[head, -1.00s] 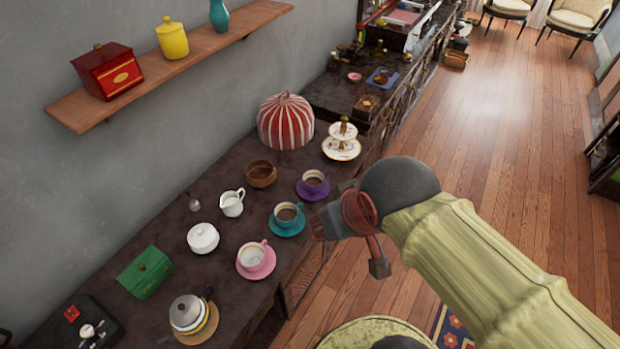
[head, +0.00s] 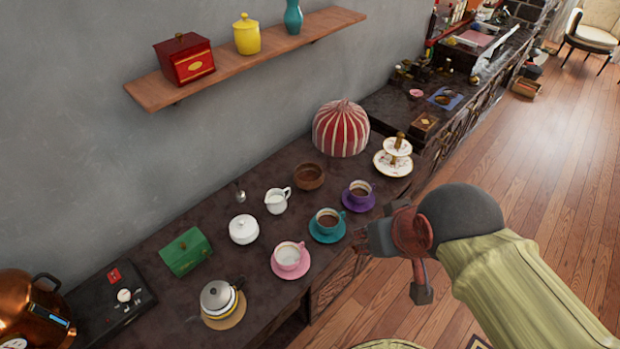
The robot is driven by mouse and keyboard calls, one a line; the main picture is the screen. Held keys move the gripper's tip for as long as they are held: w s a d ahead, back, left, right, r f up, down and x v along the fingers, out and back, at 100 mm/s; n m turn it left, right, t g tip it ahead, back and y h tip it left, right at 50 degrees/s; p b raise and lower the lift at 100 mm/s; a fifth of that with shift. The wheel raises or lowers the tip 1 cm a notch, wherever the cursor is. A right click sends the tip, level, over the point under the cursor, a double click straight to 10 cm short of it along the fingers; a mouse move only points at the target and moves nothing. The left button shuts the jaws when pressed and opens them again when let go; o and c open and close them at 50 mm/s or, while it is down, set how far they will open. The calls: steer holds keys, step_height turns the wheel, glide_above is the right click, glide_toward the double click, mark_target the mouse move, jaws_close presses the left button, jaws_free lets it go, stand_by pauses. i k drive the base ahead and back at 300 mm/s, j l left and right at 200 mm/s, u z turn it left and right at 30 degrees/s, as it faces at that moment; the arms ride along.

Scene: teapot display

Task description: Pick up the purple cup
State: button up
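The purple cup (head: 359,191) holds a brown drink and stands upright on a purple saucer (head: 357,207). They are near the front edge of the dark counter (head: 180,220), with the tiered stand behind them to the right. My gripper (head: 362,243) is at the counter's front edge, nearer to me than the purple cup and apart from it. It is close to the teal cup (head: 328,219) on its right side. The gripper is small in the view and its fingers are dark, so I cannot tell whether they are open.
A pink cup (head: 289,254), white creamer (head: 277,200), brown bowl (head: 309,176) and white sugar bowl (head: 243,229) stand nearby. A striped red cosy (head: 340,128) and a tiered stand (head: 394,160) are behind. A wooden shelf (head: 260,55) hangs on the wall. Open floor is at right.

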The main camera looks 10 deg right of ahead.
mark_target(359, 191)
steer(key=i+l, duration=0.65)
steer(key=i, duration=0.15)
